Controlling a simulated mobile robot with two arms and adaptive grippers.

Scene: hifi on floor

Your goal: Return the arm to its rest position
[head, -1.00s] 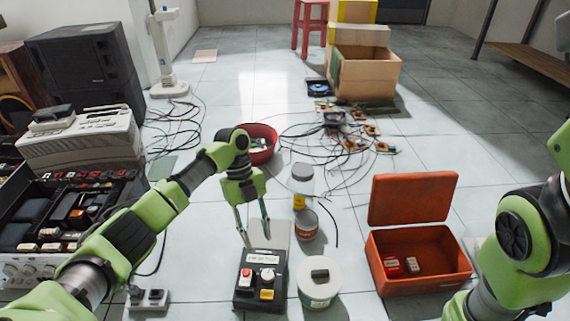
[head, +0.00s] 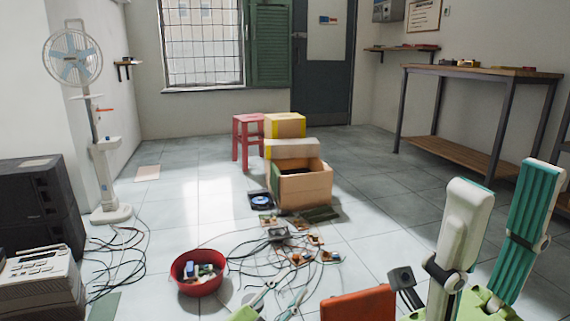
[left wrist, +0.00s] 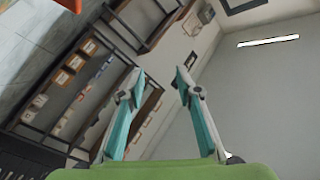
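My left gripper (head: 288,286) is low in the middle of the head view, with its two pale fingers apart over the cables on the floor. In the left wrist view its teal fingers (left wrist: 161,74) stand apart with nothing between them. My right gripper (head: 506,178) is large at the lower right of the head view. Its grey and teal fingers point up, wide apart and empty. Most of both arms is outside the head view.
A red bowl (head: 198,283) of small parts and an orange-red box lid (head: 358,304) are near the left gripper. Cardboard boxes (head: 305,185), a red stool (head: 247,140) and a workbench (head: 480,72) stand farther back. Floor right of the boxes is clear.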

